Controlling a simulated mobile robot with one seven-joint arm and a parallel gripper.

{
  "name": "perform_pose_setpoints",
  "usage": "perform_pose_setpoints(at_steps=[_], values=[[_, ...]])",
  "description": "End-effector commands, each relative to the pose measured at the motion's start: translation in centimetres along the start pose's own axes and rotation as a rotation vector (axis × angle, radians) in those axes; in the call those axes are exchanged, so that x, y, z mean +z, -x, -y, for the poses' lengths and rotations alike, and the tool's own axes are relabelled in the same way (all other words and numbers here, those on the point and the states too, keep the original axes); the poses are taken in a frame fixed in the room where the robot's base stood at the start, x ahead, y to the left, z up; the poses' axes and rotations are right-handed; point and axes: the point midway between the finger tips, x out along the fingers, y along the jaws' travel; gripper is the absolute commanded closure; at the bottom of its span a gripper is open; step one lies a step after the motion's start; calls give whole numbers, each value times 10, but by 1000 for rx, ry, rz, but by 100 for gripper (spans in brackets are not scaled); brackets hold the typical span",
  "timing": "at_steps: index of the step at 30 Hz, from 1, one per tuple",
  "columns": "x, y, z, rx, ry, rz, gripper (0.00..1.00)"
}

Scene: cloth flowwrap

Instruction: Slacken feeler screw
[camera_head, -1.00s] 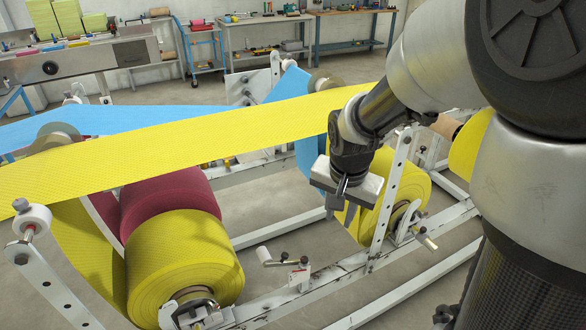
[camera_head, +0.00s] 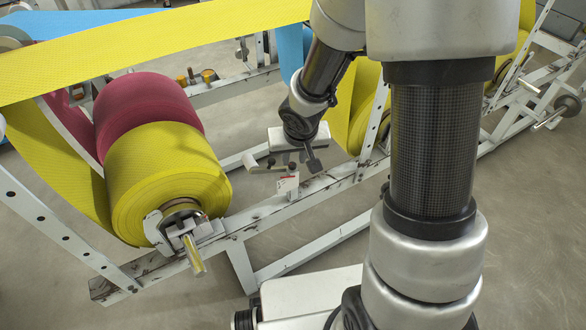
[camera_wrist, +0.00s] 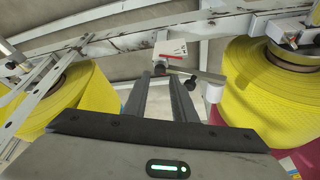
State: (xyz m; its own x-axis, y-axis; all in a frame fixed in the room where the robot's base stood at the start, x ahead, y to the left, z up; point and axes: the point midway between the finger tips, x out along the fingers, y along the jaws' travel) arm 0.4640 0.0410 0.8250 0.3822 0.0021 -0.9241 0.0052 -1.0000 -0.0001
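The feeler is a small white block with a red mark (camera_head: 287,184) on the near frame rail, with an arm ending in a white roller (camera_head: 250,161). In the wrist view the block (camera_wrist: 170,46), the arm and the roller (camera_wrist: 213,92) lie just beyond my fingertips. Two dark knobs show there, one below the block (camera_wrist: 158,68) and one on the arm (camera_wrist: 190,84); I cannot tell which is the feeler screw. My gripper (camera_wrist: 160,78) is open and empty, its fingers apart below the block. In the head view my gripper (camera_head: 298,162) hangs just above the feeler, partly overlapping it.
A yellow roll (camera_head: 165,180) and a dark red roll (camera_head: 150,105) stand left of the feeler. Another yellow roll (camera_head: 362,100) stands behind my arm. A yellow web (camera_head: 150,45) stretches above. The white rail (camera_head: 255,215) runs beneath the feeler; open floor lies in front.

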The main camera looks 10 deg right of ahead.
Motion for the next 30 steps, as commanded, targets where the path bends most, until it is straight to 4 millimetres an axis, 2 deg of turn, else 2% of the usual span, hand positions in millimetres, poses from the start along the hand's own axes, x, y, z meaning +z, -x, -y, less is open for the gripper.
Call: perform_pose_setpoints(at_steps=[1, 6, 11, 19, 24, 30], values=[[2, -14, 1, 0, 4, 2, 76], [1, -35, 0, 0, 1, 1, 76], [0, -42, 0, 0, 1, 0, 76], [0, -42, 0, 0, 0, -1, 76], [0, -42, 0, 0, 0, -1, 100], [-1, -42, 0, -3, 8, 0, 100]])
